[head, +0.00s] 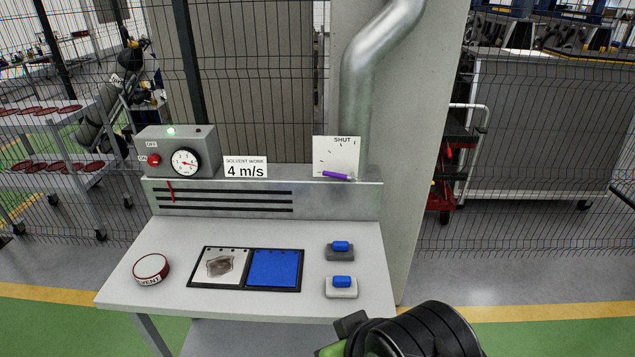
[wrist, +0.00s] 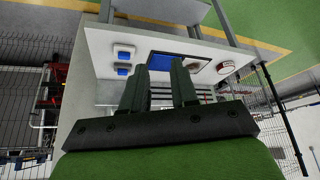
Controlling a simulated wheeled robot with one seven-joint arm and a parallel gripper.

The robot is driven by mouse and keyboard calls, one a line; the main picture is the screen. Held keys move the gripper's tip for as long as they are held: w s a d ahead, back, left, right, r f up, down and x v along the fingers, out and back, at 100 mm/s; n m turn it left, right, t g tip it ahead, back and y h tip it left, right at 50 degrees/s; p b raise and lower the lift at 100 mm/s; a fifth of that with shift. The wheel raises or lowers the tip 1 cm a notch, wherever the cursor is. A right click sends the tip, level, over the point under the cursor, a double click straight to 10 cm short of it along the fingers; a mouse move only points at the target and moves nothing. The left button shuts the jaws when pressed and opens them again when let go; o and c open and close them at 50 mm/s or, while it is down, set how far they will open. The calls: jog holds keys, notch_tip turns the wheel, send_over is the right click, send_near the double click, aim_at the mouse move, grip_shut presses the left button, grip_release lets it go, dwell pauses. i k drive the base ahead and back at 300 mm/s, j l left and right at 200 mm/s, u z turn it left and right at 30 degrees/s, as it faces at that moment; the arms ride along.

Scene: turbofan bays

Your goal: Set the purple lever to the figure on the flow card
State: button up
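The purple lever (head: 337,175) sits low on a white dial plate (head: 340,152) marked SHUT at the top, with a few small ticks. It lies nearly level, its right end slightly lower. The flow card (head: 246,167) reads "SOLVENT WORK 4 m/s" and stands left of the plate. In the head view my gripper is partly cut off at the bottom edge, well in front of the lever and apart from it. In the wrist view my gripper (wrist: 158,75) has its two fingers apart with nothing between them. I cannot make out the lever there.
A grey box (head: 200,143) holds a round gauge (head: 185,162), a red knob and a lit green lamp. The bench (head: 210,312) bears a round VENT tin (head: 151,268), a black tray (head: 246,289) and two blue-topped blocks (head: 341,281). A metal duct (head: 362,90) rises behind the plate.

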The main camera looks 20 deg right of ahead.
aim_at(335, 175)
jog(key=l+u, duration=0.75)
jog(key=l, duration=0.25)
jog(key=k+l+u, duration=0.15)
jog(key=l+u, duration=0.25)
jog(key=k+l+u, duration=0.15)
jog(key=l+u, duration=0.65)
jog(key=l, duration=0.3)
